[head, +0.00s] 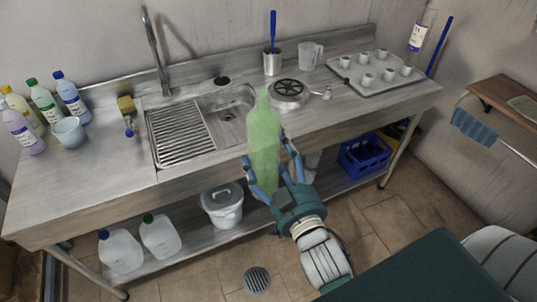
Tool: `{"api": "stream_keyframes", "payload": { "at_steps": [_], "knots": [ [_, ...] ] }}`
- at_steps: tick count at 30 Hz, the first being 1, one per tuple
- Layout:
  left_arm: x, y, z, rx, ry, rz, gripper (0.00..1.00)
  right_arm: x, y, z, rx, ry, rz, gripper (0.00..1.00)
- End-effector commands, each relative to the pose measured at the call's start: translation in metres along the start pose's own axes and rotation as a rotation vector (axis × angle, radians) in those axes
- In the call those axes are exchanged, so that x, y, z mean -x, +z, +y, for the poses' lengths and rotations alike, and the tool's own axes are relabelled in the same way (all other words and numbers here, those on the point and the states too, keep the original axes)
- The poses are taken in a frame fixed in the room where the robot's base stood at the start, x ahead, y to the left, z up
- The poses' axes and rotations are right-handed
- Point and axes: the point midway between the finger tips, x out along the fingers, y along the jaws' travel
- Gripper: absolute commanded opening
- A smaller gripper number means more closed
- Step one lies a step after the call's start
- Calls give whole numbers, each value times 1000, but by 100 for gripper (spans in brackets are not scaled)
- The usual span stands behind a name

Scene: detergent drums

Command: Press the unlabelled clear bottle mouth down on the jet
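A green see-through bottle (264,140) without a label stands nearly upright in the air in front of the bench, its narrow end up. My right gripper (270,168) has its blue fingers around the lower part of the bottle. The fingers look closed on it from both sides. A round rinser (289,88) with a black spoked top and metal rim sits on the bench right of the sink, beyond and to the right of the bottle's top. The jet itself is too small to make out. My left gripper is not in view.
A sink (228,112) with a ribbed drainer and a tall tap (155,50) lies left of the rinser. A metal cup with a blue brush (272,62), a clear jug (311,54) and a tray of small cups (350,80) stand behind and right. Labelled bottles (44,100) stand far left.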

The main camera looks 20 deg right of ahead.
Motion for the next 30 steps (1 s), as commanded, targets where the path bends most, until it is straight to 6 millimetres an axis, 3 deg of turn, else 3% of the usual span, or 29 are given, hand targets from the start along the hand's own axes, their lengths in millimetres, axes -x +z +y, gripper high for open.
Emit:
{"api": "stream_keyframes", "payload": {
  "at_steps": [5,12,15,25,30],
  "knots": [
    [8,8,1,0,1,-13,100,-2,-3,0,78,-1,0,53],
    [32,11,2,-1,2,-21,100,-16,-4,-2,625,-2,-1,53],
    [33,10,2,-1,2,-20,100,-19,-1,-2,757,-1,-1,53],
    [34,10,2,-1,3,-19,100,-21,-1,-2,819,-1,0,53],
    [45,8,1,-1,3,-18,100,-30,-4,-3,1178,-2,2,53]
  ]
}}
